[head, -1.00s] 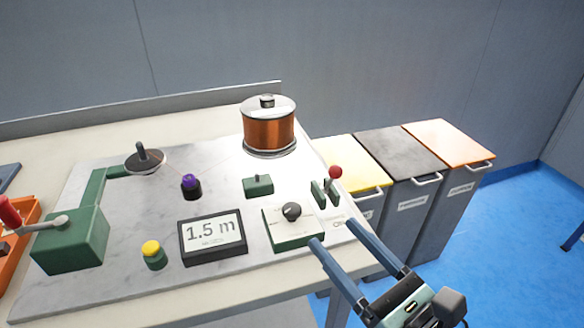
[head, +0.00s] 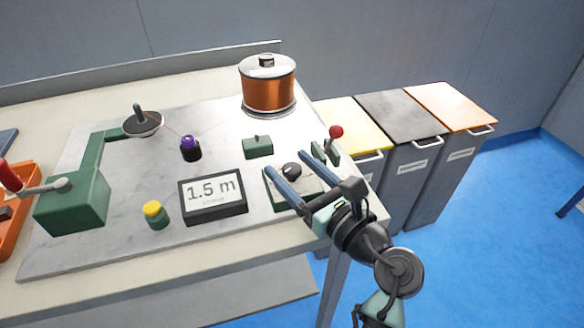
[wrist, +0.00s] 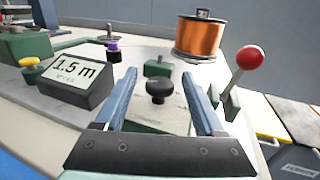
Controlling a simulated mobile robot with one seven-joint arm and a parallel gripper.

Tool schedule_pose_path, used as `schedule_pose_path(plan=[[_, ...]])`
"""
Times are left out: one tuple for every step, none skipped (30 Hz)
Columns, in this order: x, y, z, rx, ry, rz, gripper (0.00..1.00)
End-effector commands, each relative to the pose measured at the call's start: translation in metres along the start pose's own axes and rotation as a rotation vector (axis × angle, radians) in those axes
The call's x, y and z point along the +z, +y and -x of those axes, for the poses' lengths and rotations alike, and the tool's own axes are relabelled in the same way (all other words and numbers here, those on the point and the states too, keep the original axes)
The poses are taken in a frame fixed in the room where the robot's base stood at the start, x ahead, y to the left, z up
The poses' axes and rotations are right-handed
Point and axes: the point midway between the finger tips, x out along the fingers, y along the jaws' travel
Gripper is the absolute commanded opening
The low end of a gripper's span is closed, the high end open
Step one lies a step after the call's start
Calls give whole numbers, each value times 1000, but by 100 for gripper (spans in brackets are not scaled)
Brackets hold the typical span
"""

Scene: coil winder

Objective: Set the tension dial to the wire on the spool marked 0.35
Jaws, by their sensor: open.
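The tension dial is a black knob (head: 291,171) on a green and white panel (head: 310,203) at the front right of the board. It also shows in the wrist view (wrist: 159,90), centred between the fingers. My gripper (head: 285,162) is open, with its two blue fingers on either side of the knob in the picture. I cannot tell whether a finger touches it. The dial's scale is mostly hidden by my gripper and too small to read. The copper wire spool (head: 268,90) stands upright at the back right of the board; no 0.35 marking is readable on it.
A red-knobbed lever (head: 335,133) stands just right of the dial. A display reading 1.5 m (head: 212,195) is to its left, and a small green box (head: 257,147) behind it. A yellow button (head: 154,213) and green crank unit (head: 72,203) are farther left. Bins (head: 400,117) stand right.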

Motion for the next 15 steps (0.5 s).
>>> schedule_pose_path(plan=[[0, 0, -3, 1, 0, 0, 71], [0, 0, -4, 1, 0, 0, 71], [0, 0, -5, 0, 0, 0, 71], [0, 0, -5, 0, 0, -1, 71], [0, 0, -5, 0, 0, -1, 71], [0, 0, -5, 0, 0, -1, 71], [0, 0, -5, 0, 0, -1, 71], [0, 0, -5, 0, 0, -1, 71], [0, 0, -5, 0, 0, -1, 71], [0, 0, -5, 0, 0, -1, 71], [0, 0, -5, 0, 0, -1, 68], [0, 0, -5, 0, 0, -1, 60], [0, 0, -5, 0, 0, -1, 55], [0, 0, -5, 0, 0, -1, 50], [0, 0, -5, 0, 0, -1, 42]])
